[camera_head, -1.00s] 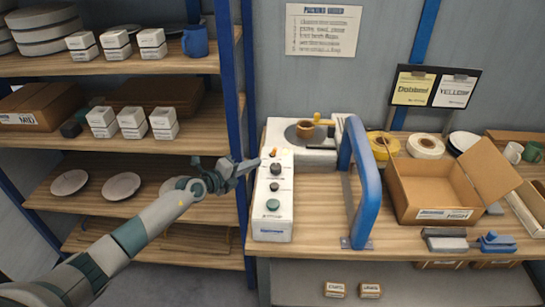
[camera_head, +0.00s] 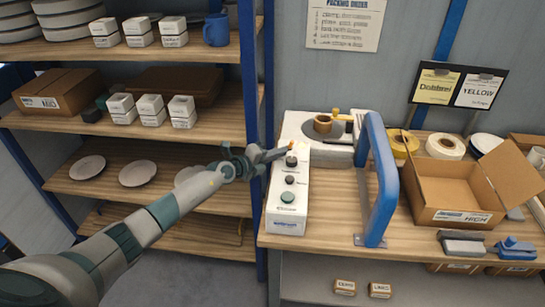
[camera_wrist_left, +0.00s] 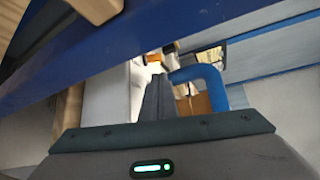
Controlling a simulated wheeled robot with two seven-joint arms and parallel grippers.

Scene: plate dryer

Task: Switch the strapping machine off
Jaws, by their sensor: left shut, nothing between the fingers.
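The strapping machine stands on the wooden bench, with a white control box (camera_head: 289,213), a blue arch (camera_head: 384,190) and a grey disc at the back with a tan roll on it. The box top carries a small orange part (camera_head: 291,144), dark knobs (camera_head: 290,180) and a green button (camera_head: 287,197). My left gripper (camera_head: 285,152) is shut and empty, its tips at the far end of the box beside the orange part. I cannot tell whether they touch. In the left wrist view its dark fingers (camera_wrist_left: 157,100) point toward the blue arch (camera_wrist_left: 205,78).
A blue shelf post (camera_head: 249,100) stands close to my left wrist and crosses the left wrist view. Shelves at left hold plates, white boxes and a blue mug (camera_head: 216,29). An open carton (camera_head: 460,190) and tape rolls (camera_head: 445,146) lie right of the arch.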

